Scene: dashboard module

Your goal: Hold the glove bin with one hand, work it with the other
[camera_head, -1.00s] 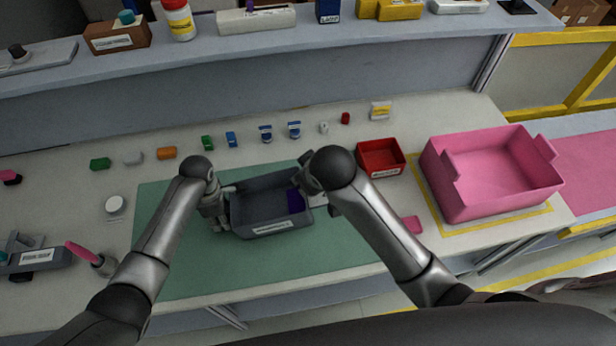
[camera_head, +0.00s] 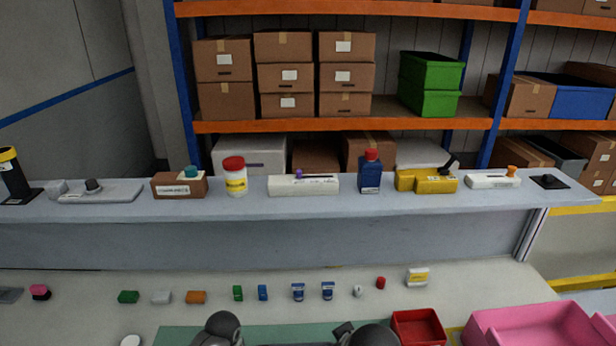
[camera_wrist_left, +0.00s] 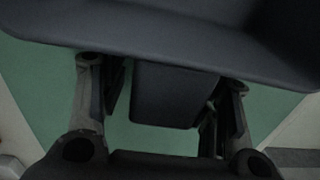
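The glove bin, dark grey (camera_wrist_left: 190,35), fills the top of the left wrist view, and a block-like part of it hangs down between my left fingers. My left gripper (camera_wrist_left: 162,80) has one finger on each side of that part and appears shut on it, though the contact is in shadow. In the head view only the tops of my arms show at the bottom edge, and my left fingers are out of frame. A dark part of my right gripper (camera_head: 343,330) shows there; its fingers and the bin's inside are hidden.
A green mat (camera_head: 180,336) lies on the bench. A red tray (camera_head: 418,328) and a pink bin (camera_head: 535,325) stand to the right. Several small coloured items line the bench behind. A raised shelf (camera_head: 330,205) with bottles and boxes runs across the back.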

